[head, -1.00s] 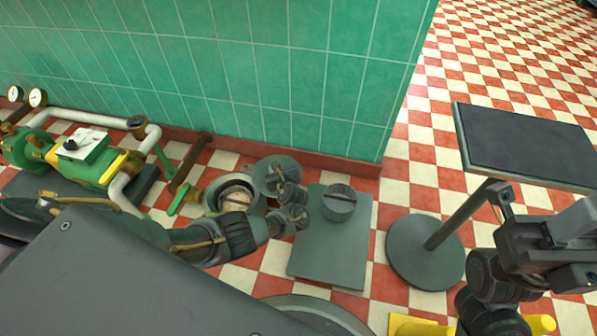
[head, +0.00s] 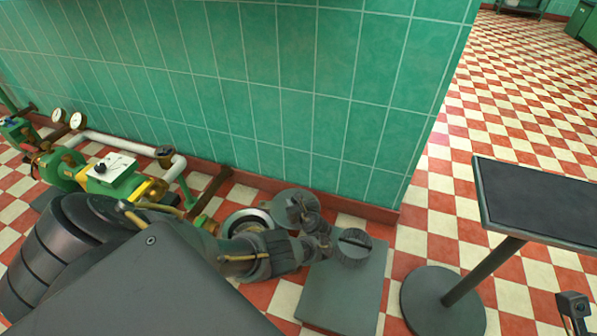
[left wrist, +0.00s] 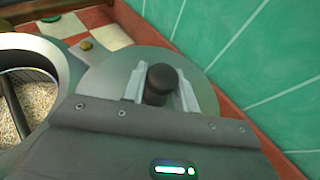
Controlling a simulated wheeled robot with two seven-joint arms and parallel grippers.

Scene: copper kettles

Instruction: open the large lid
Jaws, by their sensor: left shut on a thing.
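The large lid (head: 287,205) is a grey round disc beside the open mouth of a vessel (head: 232,221), overlapping its edge in the head view. My left gripper (head: 312,222) is at the lid, partly hidden by its own wrist. In the left wrist view its fingers (left wrist: 155,85) are closed around the lid's dark knob (left wrist: 160,78), with the lid disc (left wrist: 100,82) beneath. The vessel's rim (left wrist: 62,62) stands to the left, and pale grainy stuff (left wrist: 38,98) shows inside.
A grey plate with a round slotted knob (head: 354,244) lies right of the lid. A dark-topped pedestal table (head: 545,200) stands further right. Green pump machinery with pipes (head: 110,175) is at the left. A green tiled wall (head: 320,90) stands close behind.

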